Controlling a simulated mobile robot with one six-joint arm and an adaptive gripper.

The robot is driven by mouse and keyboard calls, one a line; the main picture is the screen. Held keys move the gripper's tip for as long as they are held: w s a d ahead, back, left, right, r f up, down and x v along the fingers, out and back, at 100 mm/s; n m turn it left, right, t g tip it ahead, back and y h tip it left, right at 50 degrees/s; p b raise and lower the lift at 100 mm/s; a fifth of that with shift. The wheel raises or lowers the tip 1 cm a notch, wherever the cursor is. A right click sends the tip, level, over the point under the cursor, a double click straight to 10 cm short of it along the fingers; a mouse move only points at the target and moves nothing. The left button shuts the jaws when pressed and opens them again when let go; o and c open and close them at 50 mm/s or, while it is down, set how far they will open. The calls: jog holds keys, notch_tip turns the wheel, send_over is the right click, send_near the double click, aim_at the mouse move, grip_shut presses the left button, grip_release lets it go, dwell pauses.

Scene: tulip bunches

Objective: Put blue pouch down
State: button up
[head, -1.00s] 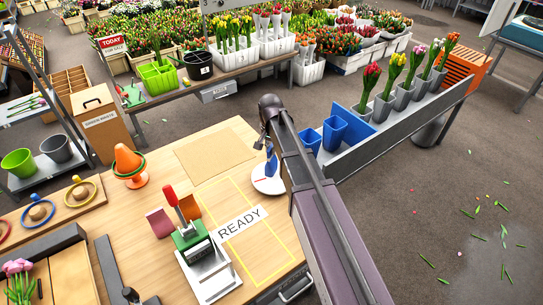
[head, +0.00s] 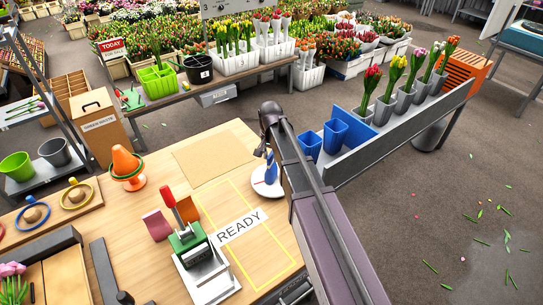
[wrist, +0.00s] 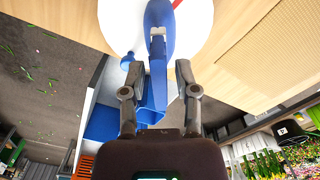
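The blue pouch (head: 270,171) is upright at the white round plate (head: 262,190) near the table's right edge. In the wrist view the blue pouch (wrist: 158,42) shows against the white plate (wrist: 120,20), with a small pale part on it. My gripper (wrist: 159,68) is open, with one finger on each side of the pouch and a visible gap to each. In the head view my gripper (head: 265,150) is mostly hidden by my arm. Whether the pouch's base touches the plate is hard to tell.
Blue bins (head: 335,133) stand close by at the right, beside a grey rack of tulip pots. The yellow-outlined READY area (head: 250,245) is bare. A red-handled stamp device (head: 190,240) stands to its left.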

jog(key=shift+r, duration=0.15)
dwell(0.3)
notch_tip(320, 180, up, 12)
jog(key=p, duration=1.2)
dwell(0.6)
jog(key=s+d+n, duration=0.4)
jog(key=s+d, duration=1.1)
jog(key=s, duration=0.3)
jog(key=shift+s+d+n, duration=0.15)
jog(key=shift+s+n, duration=0.25)
